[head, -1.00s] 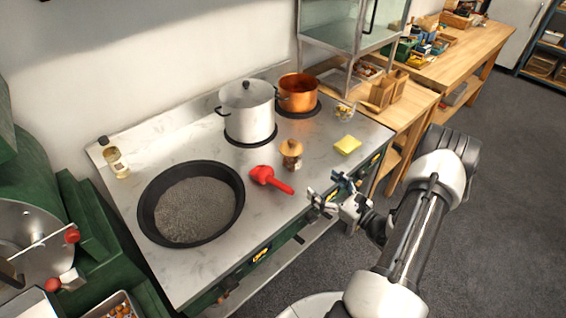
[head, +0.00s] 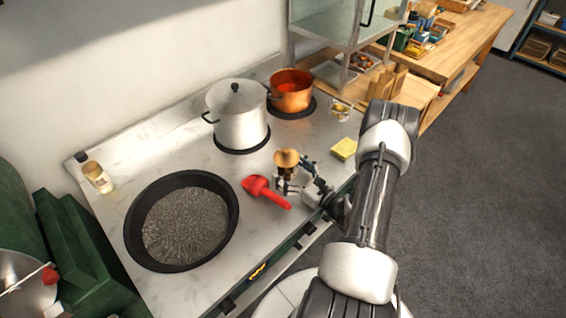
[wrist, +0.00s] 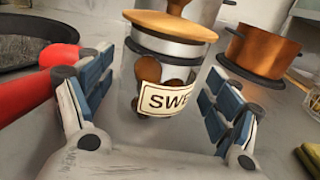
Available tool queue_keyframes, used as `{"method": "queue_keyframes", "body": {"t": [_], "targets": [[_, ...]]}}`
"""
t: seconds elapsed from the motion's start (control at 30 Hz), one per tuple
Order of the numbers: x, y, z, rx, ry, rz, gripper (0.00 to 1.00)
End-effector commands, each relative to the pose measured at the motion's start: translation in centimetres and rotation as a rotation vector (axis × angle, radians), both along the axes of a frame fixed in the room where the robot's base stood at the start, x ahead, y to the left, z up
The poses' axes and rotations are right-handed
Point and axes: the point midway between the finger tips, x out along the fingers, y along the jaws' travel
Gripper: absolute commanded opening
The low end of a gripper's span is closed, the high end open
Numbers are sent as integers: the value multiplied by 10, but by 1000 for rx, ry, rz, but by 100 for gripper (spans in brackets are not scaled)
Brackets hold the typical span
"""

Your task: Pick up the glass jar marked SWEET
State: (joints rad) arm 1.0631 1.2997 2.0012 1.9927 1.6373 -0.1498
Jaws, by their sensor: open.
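The glass jar marked SWEET (wrist: 165,75) stands upright in the wrist view, with a wooden lid and brown chestnuts inside. Its label is partly visible, reading "SWE". In the head view the jar's wooden lid (head: 287,158) shows, while my gripper hides part of the body. My gripper (head: 290,182) is open, with its blue-padded fingers on either side of the jar. In the wrist view the gripper (wrist: 155,100) shows a gap between the jar and each finger pad.
A red scoop (head: 264,190) lies just left of my gripper. A wide black pan (head: 133,222) is further left. A steel pot (head: 238,122) and a copper pot (head: 291,95) stand behind. A yellow sponge (head: 343,149) and small glass bowl (head: 340,109) are to the right.

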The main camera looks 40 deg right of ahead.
Motion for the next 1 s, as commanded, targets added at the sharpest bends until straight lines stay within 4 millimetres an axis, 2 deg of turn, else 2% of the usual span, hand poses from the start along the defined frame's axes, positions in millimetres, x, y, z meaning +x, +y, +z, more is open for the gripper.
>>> {"method": "queue_keyframes", "body": {"t": [0.27, 1.0], "targets": [[1, 2, 0, 0, 1, -4, 83], [1, 2, 0, -1, 1, -4, 34]]}}
